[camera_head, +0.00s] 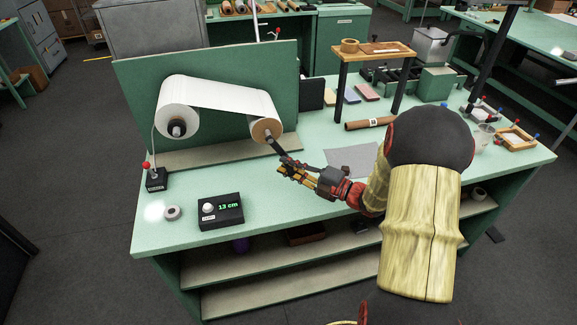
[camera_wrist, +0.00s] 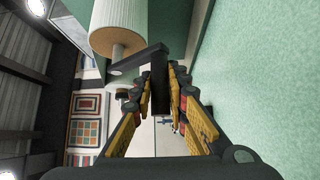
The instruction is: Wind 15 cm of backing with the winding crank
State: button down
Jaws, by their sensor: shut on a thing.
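The white backing (camera_head: 222,95) stretches between a left roll (camera_head: 178,110) and a right roll (camera_head: 264,126) in front of a green upright panel. The dark winding crank (camera_head: 271,143) comes out of the right roll's end. My gripper (camera_head: 284,165) is at the crank's outer end, shut on its handle. In the wrist view the crank (camera_wrist: 140,59) reaches from the roll (camera_wrist: 117,38) to between my gripper's fingers (camera_wrist: 159,95). A black counter box (camera_head: 220,211) on the table's front left reads 13 cm in green.
A small black box with a red-tipped lever (camera_head: 156,178) and a tape roll (camera_head: 172,212) sit at the left. A grey sheet (camera_head: 352,160) and a brown tube (camera_head: 370,123) lie right of the crank. A small wooden-topped stand (camera_head: 375,51) stands behind them.

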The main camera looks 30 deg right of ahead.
dwell(0.3)
jog(key=shift+a+f+m+t+p, duration=0.1)
jog(key=shift+a+m+t+p, duration=0.25)
jog(key=shift+p, duration=0.7)
jog(key=p, duration=0.1)
jog(key=a+p, duration=0.1)
jog(key=p, duration=0.1)
jog(key=a+p, duration=0.1)
jog(key=shift+w+f+m+p, duration=0.25)
jog(key=shift+w+f+p, duration=0.1)
jog(key=shift+a+f+t, duration=0.2)
jog(key=shift+t, duration=0.05)
jog(key=c, duration=1.8)
grip_release()
jog(key=shift+o, duration=0.4)
